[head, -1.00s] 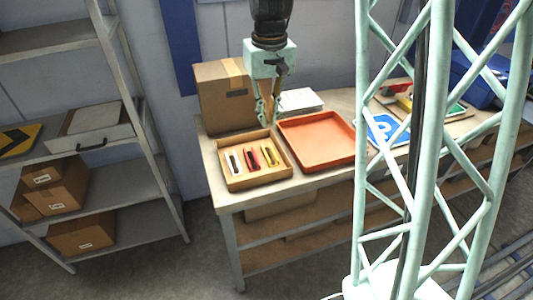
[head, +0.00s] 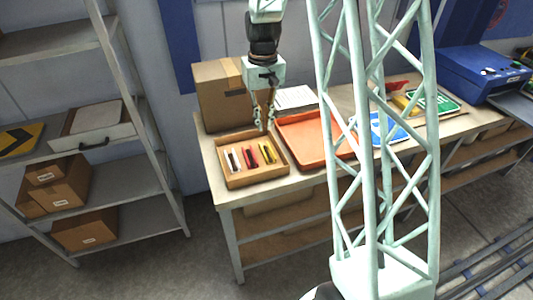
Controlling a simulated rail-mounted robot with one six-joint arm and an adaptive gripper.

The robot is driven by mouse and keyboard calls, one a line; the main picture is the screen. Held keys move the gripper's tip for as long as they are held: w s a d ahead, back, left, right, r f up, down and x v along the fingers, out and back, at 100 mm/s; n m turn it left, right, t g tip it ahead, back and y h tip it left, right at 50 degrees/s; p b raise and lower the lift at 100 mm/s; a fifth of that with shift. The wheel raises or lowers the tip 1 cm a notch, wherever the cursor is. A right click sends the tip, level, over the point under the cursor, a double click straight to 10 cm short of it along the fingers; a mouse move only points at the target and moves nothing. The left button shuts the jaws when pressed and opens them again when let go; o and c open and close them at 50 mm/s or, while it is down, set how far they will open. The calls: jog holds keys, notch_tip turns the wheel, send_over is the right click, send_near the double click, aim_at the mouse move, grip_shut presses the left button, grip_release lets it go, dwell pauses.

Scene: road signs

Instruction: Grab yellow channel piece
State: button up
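The yellow channel piece (head: 266,153) lies in a shallow wooden tray (head: 233,181) on the workbench. It is the rightmost of three pieces there, beside a red piece (head: 250,156) and a white piece (head: 233,160). My gripper (head: 264,128) points down over the back right part of the tray, above and slightly behind the yellow piece. Its fingers look apart with nothing visible between them, though they are small in this view. I see no contact with the piece.
An orange tray (head: 310,155) stands right of the wooden tray. A cardboard box (head: 219,95) stands behind it, close to my gripper. Blue (head: 385,128) and green (head: 436,102) signs lie farther right on the workbench (head: 238,196). A shelf rack (head: 140,183) stands at the left.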

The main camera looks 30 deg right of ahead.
jog(key=shift+f, duration=0.15)
send_near(267, 152)
jog(key=shift+s+a+f, duration=0.2)
jog(key=shift+a+f, duration=0.25)
jog(key=shift+a, duration=0.1)
jog(key=shift+s+a+f, duration=0.2)
jog(key=shift+a+f, duration=0.2)
jog(key=shift+a, duration=0.1)
jog(key=shift+f, duration=0.15)
jog(key=shift+w+a+f, duration=0.1)
jog(key=shift+f, duration=2.35)
jog(key=shift+c, duration=0.4)
grip_shut()
jog(key=shift+r, duration=0.1)
